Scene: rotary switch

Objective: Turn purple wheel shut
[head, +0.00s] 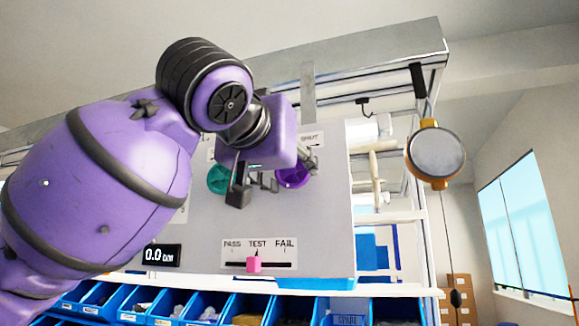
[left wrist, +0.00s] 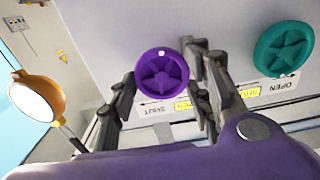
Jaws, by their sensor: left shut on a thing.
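The purple wheel (head: 294,175) is on the upright grey panel, partly covered by my left gripper (head: 270,182) in the head view. In the left wrist view the purple wheel (left wrist: 162,73) faces the camera, between the two dark fingers of the left gripper (left wrist: 162,84). The fingers are closed on its rim, one on each side. A SHUT label (left wrist: 134,138) shows upside down below it in that view. My right gripper is in neither view.
A teal wheel (head: 217,179) sits left of the purple one. Below are a pink slider (head: 254,264) under TEST and a display (head: 161,256) reading 0.0. Blue bins (head: 200,305) line the bottom. A round lamp (head: 436,153) hangs at right.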

